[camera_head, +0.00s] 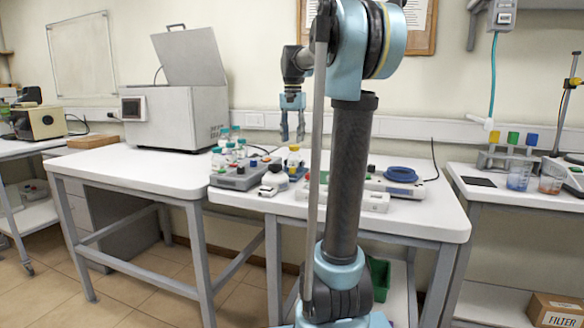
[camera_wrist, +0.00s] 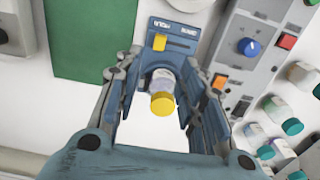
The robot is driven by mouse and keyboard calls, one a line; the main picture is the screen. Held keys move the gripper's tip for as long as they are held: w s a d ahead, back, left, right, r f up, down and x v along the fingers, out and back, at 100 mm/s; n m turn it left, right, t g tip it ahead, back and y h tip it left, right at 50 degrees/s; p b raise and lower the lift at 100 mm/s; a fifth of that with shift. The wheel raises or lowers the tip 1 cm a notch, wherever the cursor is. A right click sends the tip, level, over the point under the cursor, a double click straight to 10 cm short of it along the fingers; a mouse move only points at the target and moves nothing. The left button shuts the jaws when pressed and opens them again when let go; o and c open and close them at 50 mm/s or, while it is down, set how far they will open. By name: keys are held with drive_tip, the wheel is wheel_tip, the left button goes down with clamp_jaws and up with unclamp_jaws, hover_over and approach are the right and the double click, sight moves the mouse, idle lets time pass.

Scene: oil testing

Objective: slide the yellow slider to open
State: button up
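The yellow slider (camera_wrist: 160,42) sits on a blue device (camera_wrist: 172,32) with white lettering at the top of the wrist view. A small clear vial with a yellow cap (camera_wrist: 162,103) stands at the near side of that device and shows between my fingers. The yellow cap also shows in the head view (camera_head: 294,148). My gripper (camera_head: 292,136) points down above the table, fingers apart and empty. In the wrist view my gripper (camera_wrist: 163,72) frames the vial, with the slider beyond the fingertips. Whether the fingers touch anything cannot be told.
A grey device (camera_wrist: 252,45) with a blue knob and red button stands close on the right in the wrist view, beside several green-capped bottles (camera_wrist: 279,107). A green sheet (camera_wrist: 88,38) lies left. A blue coil (camera_head: 400,174) is on the table's right.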

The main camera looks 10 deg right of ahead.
sight(293, 168)
wheel_tip(293, 168, down, 12)
drive_tip(key=shift+r, duration=0.25)
idle(0.3)
